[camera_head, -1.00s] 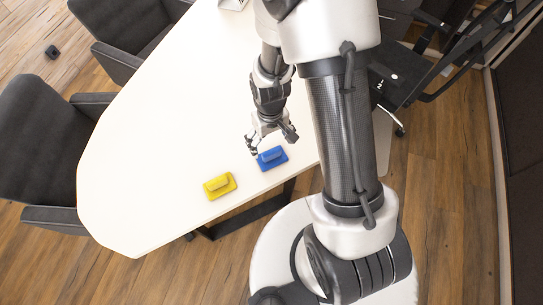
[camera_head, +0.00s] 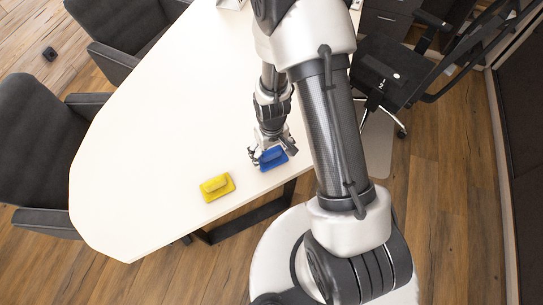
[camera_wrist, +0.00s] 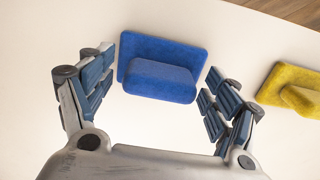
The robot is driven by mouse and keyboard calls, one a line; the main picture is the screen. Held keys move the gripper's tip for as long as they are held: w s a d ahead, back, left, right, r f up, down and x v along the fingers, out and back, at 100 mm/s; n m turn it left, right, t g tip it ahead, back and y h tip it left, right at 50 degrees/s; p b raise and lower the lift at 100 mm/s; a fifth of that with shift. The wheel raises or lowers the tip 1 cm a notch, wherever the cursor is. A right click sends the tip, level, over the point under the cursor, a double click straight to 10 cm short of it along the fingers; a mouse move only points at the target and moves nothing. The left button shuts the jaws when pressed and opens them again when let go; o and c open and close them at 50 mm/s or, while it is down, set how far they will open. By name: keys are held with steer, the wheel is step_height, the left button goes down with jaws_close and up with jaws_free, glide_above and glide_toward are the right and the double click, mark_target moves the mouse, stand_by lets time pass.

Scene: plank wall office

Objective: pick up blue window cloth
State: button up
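The blue window cloth (camera_head: 273,159) lies on the white table near its front edge. It is a flat blue pad with a raised blue grip block on top. In the wrist view the blue cloth (camera_wrist: 162,72) sits at the upper middle, between and slightly beyond the fingertips. My gripper (camera_head: 271,154) is right at the cloth in the head view. In the wrist view my gripper (camera_wrist: 160,75) has its two fingers spread wide, one on each side of the cloth, with nothing held. Whether the fingers touch it I cannot tell.
A yellow cloth (camera_head: 217,187) of the same shape lies to the left on the white table (camera_head: 130,180); it also shows at the right of the wrist view (camera_wrist: 292,90). Dark chairs (camera_head: 40,140) stand along the left side. The table's left part is clear.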

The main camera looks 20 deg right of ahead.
mark_target(271, 150)
steer(key=c, duration=1.1)
steer(key=shift+r, duration=0.15)
step_height(271, 150, up, 20)
steer(key=p, duration=0.6)
steer(key=shift+p, duration=0.3)
